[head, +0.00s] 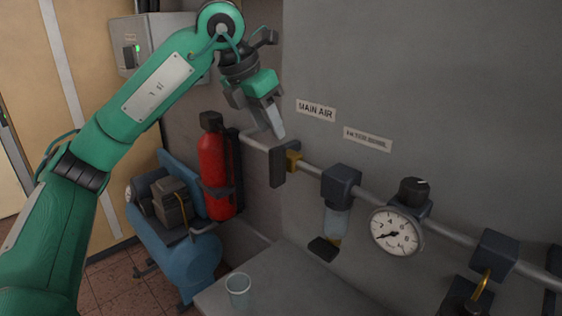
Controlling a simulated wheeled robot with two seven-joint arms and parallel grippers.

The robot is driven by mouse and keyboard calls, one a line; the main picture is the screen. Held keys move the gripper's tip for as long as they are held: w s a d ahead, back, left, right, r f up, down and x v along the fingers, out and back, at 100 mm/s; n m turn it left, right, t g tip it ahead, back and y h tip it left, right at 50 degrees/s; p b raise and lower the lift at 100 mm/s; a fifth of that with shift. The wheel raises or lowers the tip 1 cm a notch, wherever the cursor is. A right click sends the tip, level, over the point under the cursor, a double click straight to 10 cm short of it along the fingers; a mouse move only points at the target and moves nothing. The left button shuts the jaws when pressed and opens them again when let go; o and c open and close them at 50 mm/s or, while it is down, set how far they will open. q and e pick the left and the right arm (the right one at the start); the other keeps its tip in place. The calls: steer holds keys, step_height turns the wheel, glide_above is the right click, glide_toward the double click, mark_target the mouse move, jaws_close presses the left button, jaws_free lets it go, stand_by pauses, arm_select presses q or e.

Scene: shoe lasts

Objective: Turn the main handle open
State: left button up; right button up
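The main handle (278,167) is a dark flat bar standing roughly upright, across the pipe, beside a brass valve body (293,161). It sits below the "MAIN AIR" label (316,110) on the grey wall. My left gripper (277,131) points down just above the handle, with its fingertips near the pipe and the handle's top. No grip on the handle shows. The fingers overlap from this angle, so their opening is hidden. My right gripper is out of view.
The pipe (448,247) runs right to a filter (340,185), a round gauge (396,232) and a dark block (493,253). A red extinguisher (213,170) and a blue compressor (175,252) stand left. A cup (238,290) stands on the grey bench (290,285).

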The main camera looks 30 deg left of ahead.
mark_target(279, 171)
arm_select(q)
steer(key=shift+n+y, duration=0.3)
steer(key=shift+y, duration=0.2)
steer(key=p+x, duration=0.1)
steer(key=x, duration=0.3)
steer(key=a+x, duration=0.1)
steer(key=x, duration=0.2)
steer(key=a+p+x, duration=0.1)
steer(key=x, duration=0.3)
steer(key=shift+w+d+f+p, duration=0.1)
steer(key=shift+w+f+p, duration=0.2)
steer(key=shift+w+f, duration=0.15)
steer(key=shift+f, duration=0.2)
jaws_close()
